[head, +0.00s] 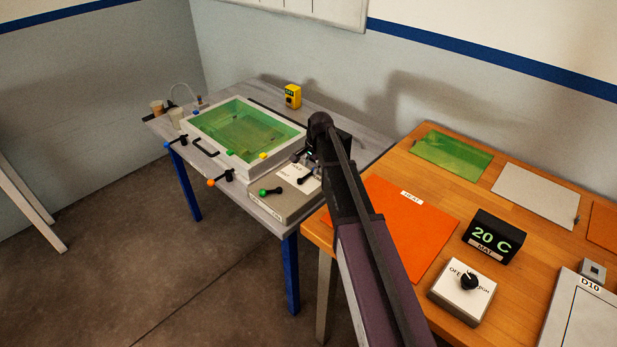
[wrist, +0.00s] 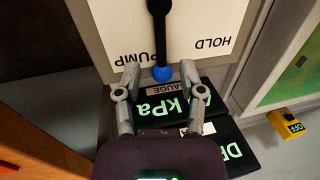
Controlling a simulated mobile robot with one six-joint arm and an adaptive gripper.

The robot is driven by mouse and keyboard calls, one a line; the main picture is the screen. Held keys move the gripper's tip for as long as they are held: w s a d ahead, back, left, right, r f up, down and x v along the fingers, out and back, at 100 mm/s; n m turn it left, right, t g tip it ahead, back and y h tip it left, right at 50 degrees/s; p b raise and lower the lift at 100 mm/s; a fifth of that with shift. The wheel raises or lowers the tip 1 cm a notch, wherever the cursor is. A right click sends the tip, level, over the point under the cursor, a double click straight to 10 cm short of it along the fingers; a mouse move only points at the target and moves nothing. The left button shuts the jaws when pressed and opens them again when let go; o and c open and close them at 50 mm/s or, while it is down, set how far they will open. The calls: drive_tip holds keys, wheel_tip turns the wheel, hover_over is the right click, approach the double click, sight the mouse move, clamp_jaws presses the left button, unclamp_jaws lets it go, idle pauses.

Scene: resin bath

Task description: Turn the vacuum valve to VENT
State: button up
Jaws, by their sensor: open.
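The vacuum valve shows in the wrist view as a black lever (wrist: 158,28) with a blue ball end (wrist: 162,73) on a white plate (wrist: 110,25). The plate reads PUMP and HOLD, upside down; no VENT label is readable. The ball lies just beside PUMP. My gripper (wrist: 160,70) is open, one finger on each side of the ball, with a gap on both sides. Whether it is level with the ball is hard to tell. In the head view my arm partly hides the valve's plate (head: 297,172).
A kPa gauge (wrist: 207,100) and a second display (wrist: 235,145) lie under my gripper. The green-lidded bath (head: 235,135) stands behind left. A yellow switch box (head: 292,96) is at the back.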

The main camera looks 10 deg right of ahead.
sight(308, 174)
drive_tip(key=shift+w+a+f+b, duration=0.1)
drive_tip(key=shift+w+f+b, duration=0.05)
drive_tip(key=shift+f+b, duration=0.6)
drive_tip(key=shift+w+a+f+b, duration=0.1)
drive_tip(key=shift+f+b, duration=0.4)
drive_tip(key=shift+f, duration=0.35)
drive_tip(key=shift+c, duration=0.2)
clamp_jaws()
drive_tip(key=shift+a, duration=0.2)
drive_tip(key=shift+d, duration=0.15)
